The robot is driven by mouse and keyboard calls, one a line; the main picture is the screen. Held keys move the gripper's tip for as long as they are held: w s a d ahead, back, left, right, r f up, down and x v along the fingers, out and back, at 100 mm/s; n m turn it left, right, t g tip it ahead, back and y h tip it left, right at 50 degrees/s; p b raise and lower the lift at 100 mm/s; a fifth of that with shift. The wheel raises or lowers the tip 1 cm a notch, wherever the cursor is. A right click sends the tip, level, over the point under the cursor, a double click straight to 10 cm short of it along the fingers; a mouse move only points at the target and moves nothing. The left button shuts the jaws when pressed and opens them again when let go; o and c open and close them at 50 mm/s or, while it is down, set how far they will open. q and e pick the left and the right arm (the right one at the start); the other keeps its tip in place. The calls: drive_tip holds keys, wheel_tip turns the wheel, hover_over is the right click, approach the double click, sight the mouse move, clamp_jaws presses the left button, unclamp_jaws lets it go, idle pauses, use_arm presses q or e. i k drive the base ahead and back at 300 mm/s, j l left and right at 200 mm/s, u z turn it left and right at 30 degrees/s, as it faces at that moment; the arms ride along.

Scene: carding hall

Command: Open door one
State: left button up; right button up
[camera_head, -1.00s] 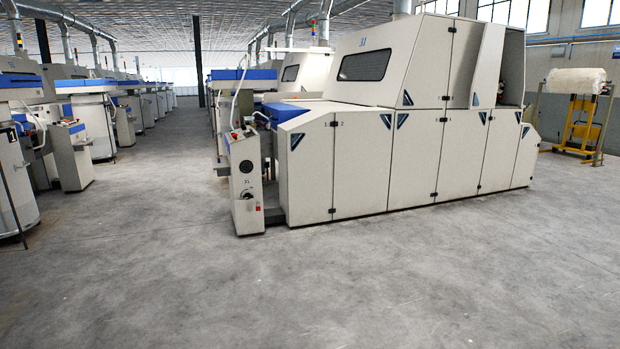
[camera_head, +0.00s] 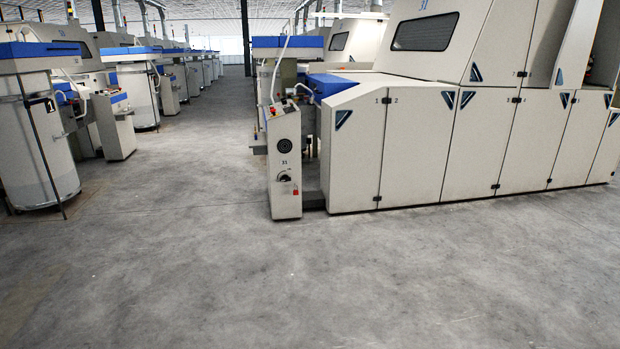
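Door one (camera_head: 354,152) is the cream panel at the left end of the carding machine's long side, marked with a small "1" near its top right edge. It looks shut, flush with the panel marked "2" (camera_head: 412,150) to its right. A dark blue triangular handle or recess (camera_head: 342,119) sits at its upper left. Small dark fittings lie on the seam between panels one and two, at top and bottom. Neither of my grippers is in view.
A narrow control post (camera_head: 285,165) marked 31 stands just left of door one, with a red button on top. Grey concrete floor (camera_head: 300,280) in front is clear. More machines (camera_head: 115,122) and a tall round can (camera_head: 40,150) stand at left, beyond an aisle.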

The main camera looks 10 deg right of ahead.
sight(356, 126)
drive_tip(key=i+z, duration=0.4)
drive_tip(key=i, duration=1.4)
